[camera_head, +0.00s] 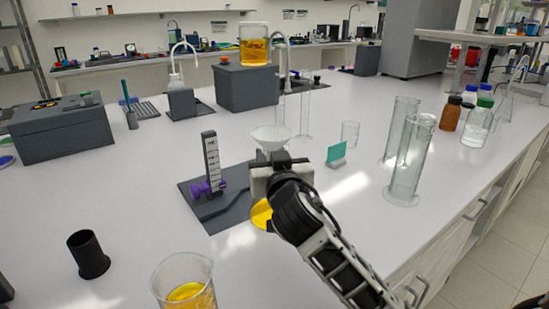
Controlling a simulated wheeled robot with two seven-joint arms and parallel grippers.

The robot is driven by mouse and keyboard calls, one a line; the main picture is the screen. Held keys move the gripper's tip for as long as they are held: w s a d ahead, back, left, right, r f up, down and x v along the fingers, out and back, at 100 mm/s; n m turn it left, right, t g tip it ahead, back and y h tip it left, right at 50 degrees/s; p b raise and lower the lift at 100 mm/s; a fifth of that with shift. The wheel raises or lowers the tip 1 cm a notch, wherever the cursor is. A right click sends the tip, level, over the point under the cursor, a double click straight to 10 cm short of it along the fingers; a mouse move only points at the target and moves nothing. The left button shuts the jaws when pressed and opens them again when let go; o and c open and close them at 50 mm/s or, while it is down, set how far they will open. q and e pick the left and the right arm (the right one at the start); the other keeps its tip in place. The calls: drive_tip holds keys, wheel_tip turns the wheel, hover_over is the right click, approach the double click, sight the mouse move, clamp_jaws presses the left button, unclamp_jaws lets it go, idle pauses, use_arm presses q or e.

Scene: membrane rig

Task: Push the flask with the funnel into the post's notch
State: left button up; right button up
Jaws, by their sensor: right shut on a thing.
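The clear funnel (270,134) sits upright above my right gripper (276,168). The flask (261,214) is mostly hidden behind my right gripper and wrist; its yellow contents show below them. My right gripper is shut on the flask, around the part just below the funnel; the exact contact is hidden. The upright post (211,160) with a light scale and a purple knob (203,187) stands to the left, on a dark base plate (213,217). The flask is at the plate's right side, apart from the post. I cannot make out the notch. My left gripper is out of view.
A beaker (184,283) with yellow liquid and a black cup (88,254) stand in front on the left. Tall glass cylinders (408,165) and a small teal card (337,153) stand to the right. A grey block (247,88) is behind. White bench is clear left of the plate.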

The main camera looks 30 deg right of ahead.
drive_tip(key=shift+w, duration=0.1)
drive_tip(key=shift+w+a+b, duration=0.25)
drive_tip(key=shift+w, duration=1.2)
drive_tip(key=shift+w+a+b, duration=0.2)
drive_tip(key=shift+w+b, duration=0.05)
drive_tip(key=shift+w, duration=1.2)
drive_tip(key=o, duration=1.3)
drive_tip(key=b+v, duration=0.2)
drive_tip(key=v, duration=1.4)
drive_tip(key=shift+f, duration=0.1)
